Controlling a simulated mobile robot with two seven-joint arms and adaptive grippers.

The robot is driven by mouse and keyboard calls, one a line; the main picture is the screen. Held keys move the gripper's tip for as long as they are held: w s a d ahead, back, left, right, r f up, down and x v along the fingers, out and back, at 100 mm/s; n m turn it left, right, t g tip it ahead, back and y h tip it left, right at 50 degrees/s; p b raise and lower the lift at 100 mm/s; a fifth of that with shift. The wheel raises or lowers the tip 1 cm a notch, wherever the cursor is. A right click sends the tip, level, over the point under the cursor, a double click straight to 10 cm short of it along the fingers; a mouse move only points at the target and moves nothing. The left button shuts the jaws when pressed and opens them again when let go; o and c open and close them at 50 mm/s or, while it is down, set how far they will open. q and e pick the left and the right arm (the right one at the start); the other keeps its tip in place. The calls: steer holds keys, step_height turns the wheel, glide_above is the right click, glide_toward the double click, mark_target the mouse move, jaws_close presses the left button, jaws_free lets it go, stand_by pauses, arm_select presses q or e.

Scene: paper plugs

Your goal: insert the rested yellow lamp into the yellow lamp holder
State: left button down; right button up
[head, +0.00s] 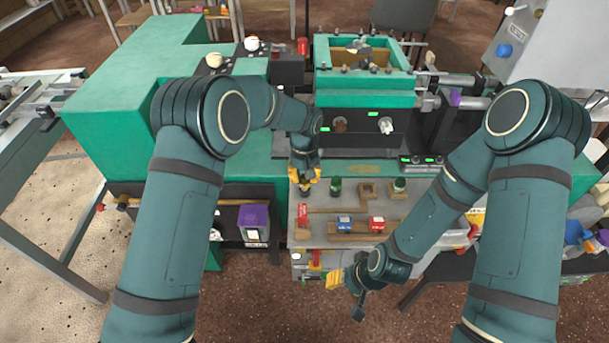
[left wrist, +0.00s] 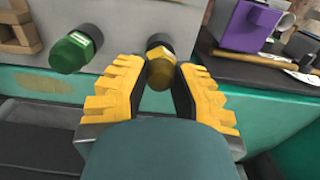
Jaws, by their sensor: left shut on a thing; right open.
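My left gripper (head: 304,184) points down at the left back part of the grey work board. In the left wrist view, its yellow-padded fingers (left wrist: 160,68) are shut on the yellow lamp (left wrist: 160,73), one on each side. A black round part (left wrist: 160,40) sits right by the lamp's far end; I cannot tell whether it is the lamp's base or a separate seat. The lamp is mostly hidden by the gripper in the head view. I cannot pick out the yellow lamp holder for certain. My right gripper (head: 346,293) is open and empty, low in front of the board.
A green lamp (head: 335,187) stands just right of my left gripper and also shows in the left wrist view (left wrist: 74,52). Another green lamp (head: 399,184), a wooden square (head: 368,190), and blue (head: 344,222) and red (head: 377,223) blocks are on the board. A purple box (head: 253,218) stands left.

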arm_select(q)
steer(key=shift+f, duration=0.4)
steer(key=c, duration=0.8)
jaws_free()
steer(key=shift+r+p, duration=1.45)
steer(key=shift+r, duration=1.35)
